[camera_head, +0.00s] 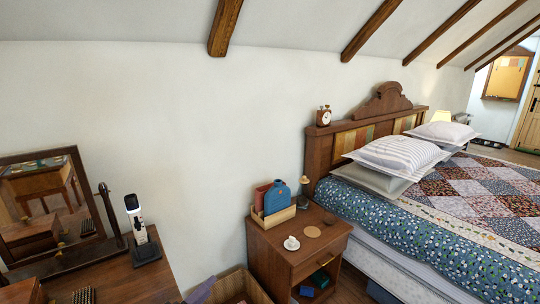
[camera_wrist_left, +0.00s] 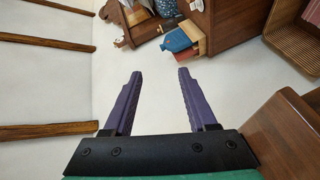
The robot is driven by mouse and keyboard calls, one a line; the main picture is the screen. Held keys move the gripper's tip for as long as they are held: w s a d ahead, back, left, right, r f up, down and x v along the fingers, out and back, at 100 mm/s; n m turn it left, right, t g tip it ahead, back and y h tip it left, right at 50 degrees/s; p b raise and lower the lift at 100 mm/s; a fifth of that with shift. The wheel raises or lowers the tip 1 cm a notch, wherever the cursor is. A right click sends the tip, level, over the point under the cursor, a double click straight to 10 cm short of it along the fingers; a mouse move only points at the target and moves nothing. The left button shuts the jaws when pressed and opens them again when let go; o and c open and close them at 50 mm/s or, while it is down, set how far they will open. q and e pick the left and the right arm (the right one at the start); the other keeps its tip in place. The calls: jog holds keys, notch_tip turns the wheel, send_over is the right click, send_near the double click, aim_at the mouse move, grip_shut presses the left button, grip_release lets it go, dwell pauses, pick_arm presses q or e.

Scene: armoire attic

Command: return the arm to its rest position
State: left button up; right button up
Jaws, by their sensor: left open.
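My left gripper (camera_wrist_left: 159,73) shows in the left wrist view with its two purple fingers spread apart and nothing between them. In the head view only a purple part of the left gripper (camera_head: 201,291) shows at the bottom edge, in front of the wooden dresser and beside an open wooden box. It touches nothing that I can make out. The rest of the left arm is out of the picture. My right gripper is in neither view.
A nightstand (camera_head: 284,248) holds a cup on a saucer (camera_head: 291,243), a blue bottle (camera_head: 277,197) in a wooden tray and a round coaster. A dresser (camera_head: 150,283) with a mirror and a black-and-white device (camera_head: 138,226) stands left. A bed (camera_head: 425,227) fills the right.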

pick_arm(q)
jog(key=s+a+f+m+g+y, duration=0.35)
jog(key=s+f+m+g, duration=0.2)
jog(key=s, duration=0.55)
jog(key=s+a+f+m+g+y, duration=0.2)
jog(key=s+f+m+g+y, duration=0.3)
jog(key=s, duration=0.5)
jog(key=s+f+g+h, duration=0.1)
jog(key=s+f, duration=0.1)
jog(key=f, duration=1)
jog(key=s+f+g+h, duration=0.1)
jog(key=s+f, duration=0.1)
jog(key=f, duration=1.1)
jog(key=s+a+f+g, duration=0.1)
jog(key=s+a+f, duration=0.2)
jog(key=s+f, duration=0.8)
jog(key=s, duration=0.4)
jog(key=shift+a+f+m+y, duration=0.15)
jog(key=shift+f+m+y, duration=0.2)
jog(key=shift+f, duration=0.1)
